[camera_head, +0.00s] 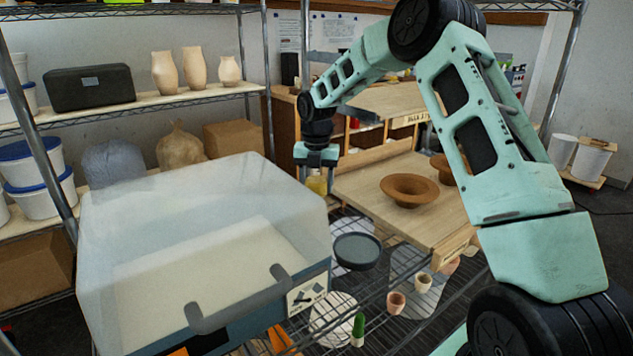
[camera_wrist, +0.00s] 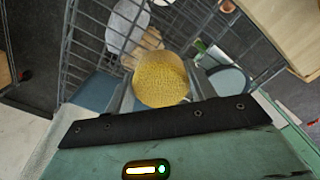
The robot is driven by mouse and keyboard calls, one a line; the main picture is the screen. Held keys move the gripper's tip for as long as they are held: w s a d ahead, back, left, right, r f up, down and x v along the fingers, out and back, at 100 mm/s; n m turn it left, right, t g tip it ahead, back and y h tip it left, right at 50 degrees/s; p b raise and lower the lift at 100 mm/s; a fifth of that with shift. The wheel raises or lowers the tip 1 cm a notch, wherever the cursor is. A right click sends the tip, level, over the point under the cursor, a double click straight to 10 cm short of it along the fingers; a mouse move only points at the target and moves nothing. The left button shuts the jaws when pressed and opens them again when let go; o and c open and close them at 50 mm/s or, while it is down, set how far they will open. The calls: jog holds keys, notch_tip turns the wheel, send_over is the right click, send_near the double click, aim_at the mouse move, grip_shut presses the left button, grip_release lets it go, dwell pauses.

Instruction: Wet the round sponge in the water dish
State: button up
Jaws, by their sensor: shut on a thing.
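The round yellow sponge (camera_wrist: 160,80) is between the fingers of my gripper (camera_wrist: 160,92), which is shut on it. In the head view my gripper (camera_head: 316,172) points down with the sponge (camera_head: 317,186) below it, in the air behind the clear-lidded box. A round dark-rimmed dish with a grey surface (camera_head: 357,251), which looks like the water dish, stands on the wire shelf, lower and to the right of the sponge. It also shows in the wrist view (camera_wrist: 231,82), right of the sponge and apart from it.
A large box with a clear lid (camera_head: 200,220) fills the left foreground. A wooden board (camera_head: 365,192) with brown wide-rimmed bowls (camera_head: 409,190) lies right of my gripper. Small pots (camera_head: 397,302) and a green-topped item (camera_head: 358,328) stand in front of the dish.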

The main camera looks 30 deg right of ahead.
jog(key=shift+s, duration=4.1)
jog(key=p, duration=0.3)
send_over(357, 250)
jog(key=shift+f+b, duration=0.15)
jog(key=shift+b, duration=0.15)
jog(key=shift+f+b, duration=1.55)
jog(key=shift+f, duration=1.95)
jog(key=shift+f, duration=0.45)
jog(key=shift+s+f, duration=0.1)
jog(key=shift+f, duration=0.05)
